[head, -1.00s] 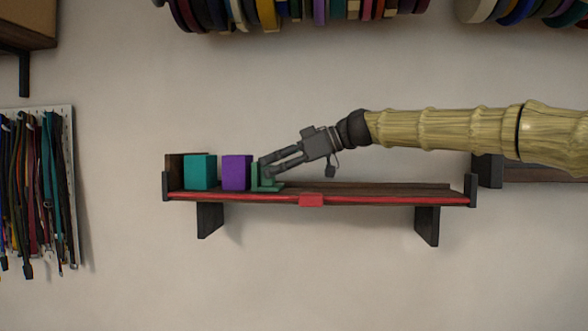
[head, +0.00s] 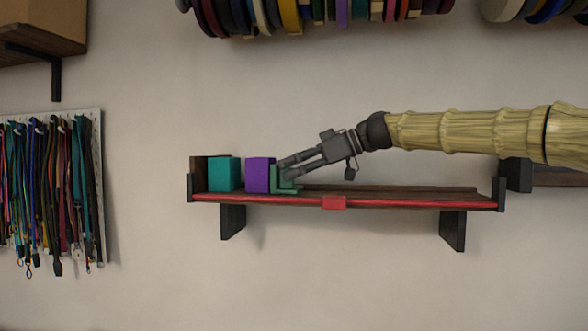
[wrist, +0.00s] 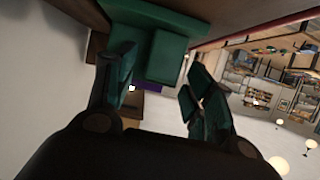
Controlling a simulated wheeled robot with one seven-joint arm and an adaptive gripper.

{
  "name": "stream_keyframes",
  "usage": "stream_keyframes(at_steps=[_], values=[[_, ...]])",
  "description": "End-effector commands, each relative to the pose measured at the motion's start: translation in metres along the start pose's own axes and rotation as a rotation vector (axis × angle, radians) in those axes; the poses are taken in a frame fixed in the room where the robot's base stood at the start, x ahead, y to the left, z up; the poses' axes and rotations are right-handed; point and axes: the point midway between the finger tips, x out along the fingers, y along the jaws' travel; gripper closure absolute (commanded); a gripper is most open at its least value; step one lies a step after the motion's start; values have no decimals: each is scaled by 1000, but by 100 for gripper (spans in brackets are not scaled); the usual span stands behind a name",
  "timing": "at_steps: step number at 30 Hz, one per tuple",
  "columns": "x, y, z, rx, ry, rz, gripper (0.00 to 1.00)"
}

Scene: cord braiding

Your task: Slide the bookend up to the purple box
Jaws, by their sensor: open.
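The green L-shaped bookend (head: 289,189) stands on the wall shelf, just right of the purple box (head: 260,175). Its upright looks against or very close to the box; I cannot tell if they touch. My gripper (head: 284,171) is open, its fingertips at the bookend's upright from the right, hiding part of it. In the wrist view the bookend (wrist: 165,56) is just beyond my spread fingers (wrist: 160,75), and a sliver of the purple box (wrist: 150,87) shows behind it. No clear grasp on the bookend shows.
A teal box (head: 223,174) stands left of the purple box, near the shelf's left end. The shelf (head: 400,192) is bare to the right, with a red front strip and red tag (head: 334,203). Spools hang above; cords (head: 45,190) hang at left.

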Motion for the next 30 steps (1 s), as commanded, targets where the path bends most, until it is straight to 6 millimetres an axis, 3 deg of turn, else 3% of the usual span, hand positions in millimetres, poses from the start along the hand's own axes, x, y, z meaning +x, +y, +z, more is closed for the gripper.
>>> stream_keyframes(at_steps=[5, 18, 24, 30], values=[[-18, 1, -1, -1, 2, 3, 47], [-94, 1, 0, 1, 2, 1, 47], [-114, 1, 1, 0, 1, 0, 47], [-119, 0, 1, 0, -1, -1, 47]])
